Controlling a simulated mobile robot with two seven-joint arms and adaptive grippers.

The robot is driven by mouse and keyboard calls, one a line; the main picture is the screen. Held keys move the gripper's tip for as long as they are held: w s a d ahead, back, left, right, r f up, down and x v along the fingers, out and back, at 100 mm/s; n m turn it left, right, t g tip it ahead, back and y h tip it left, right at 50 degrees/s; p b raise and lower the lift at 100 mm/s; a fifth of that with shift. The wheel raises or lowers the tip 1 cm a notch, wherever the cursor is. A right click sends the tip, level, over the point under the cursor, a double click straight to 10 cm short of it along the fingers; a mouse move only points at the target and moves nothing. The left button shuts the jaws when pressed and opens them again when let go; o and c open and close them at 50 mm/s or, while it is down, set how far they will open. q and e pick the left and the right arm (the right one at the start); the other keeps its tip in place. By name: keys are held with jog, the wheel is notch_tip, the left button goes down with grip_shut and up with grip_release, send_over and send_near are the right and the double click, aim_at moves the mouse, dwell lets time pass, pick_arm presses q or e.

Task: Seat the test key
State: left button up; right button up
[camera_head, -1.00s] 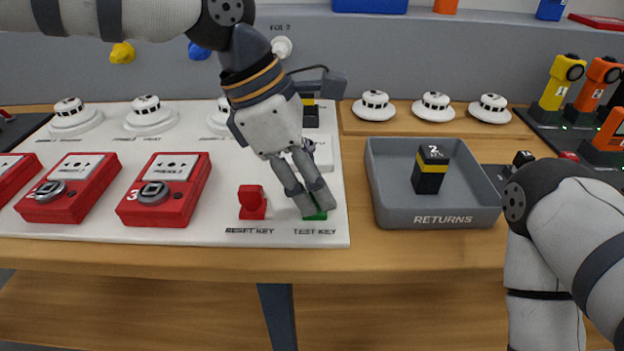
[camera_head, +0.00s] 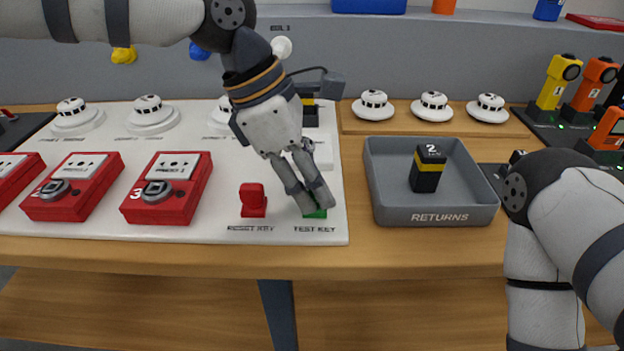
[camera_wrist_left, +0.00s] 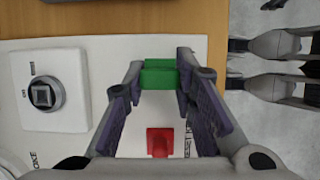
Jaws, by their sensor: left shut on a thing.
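The green test key (camera_head: 316,213) is between the fingertips of my left gripper (camera_head: 308,204), just above the TEST KEY label on the white panel (camera_head: 190,236). In the left wrist view the green key (camera_wrist_left: 159,74) sits across between the tips of my left gripper (camera_wrist_left: 160,72), which is shut on it. The fingers hide the key's lower end and its socket, so I cannot tell how deep it sits. The red reset key (camera_head: 253,200) stands upright to its left. My right arm shows at the right; grey finger-like parts in the left wrist view may be its gripper.
A grey returns tray (camera_head: 437,218) holding a black and yellow block (camera_head: 428,168) stands right of the panel. Red call points (camera_head: 168,188) are on the left. White detectors (camera_head: 373,104) line the back. Bare wood lies along the bench front (camera_head: 420,258).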

pick_arm(q)
jog(key=shift+r, duration=0.1)
pick_arm(e)
jog(key=shift+w+r, duration=0.4)
jog(key=shift+w, duration=0.05)
dwell(0.9)
pick_arm(q)
jog(key=shift+f, duration=0.55)
pick_arm(e)
jog(key=shift+s, duration=0.1)
dwell(0.4)
pick_arm(q)
jog(key=shift+r+p, duration=0.4)
jog(key=shift+r, duration=0.5)
jog(key=shift+r+p, duration=0.3)
jog(key=shift+r, duration=1.35)
pick_arm(e)
jog(key=shift+w+r+t, duration=0.4)
jog(key=shift+w+r, duration=0.2)
jog(key=shift+w, duration=0.1)
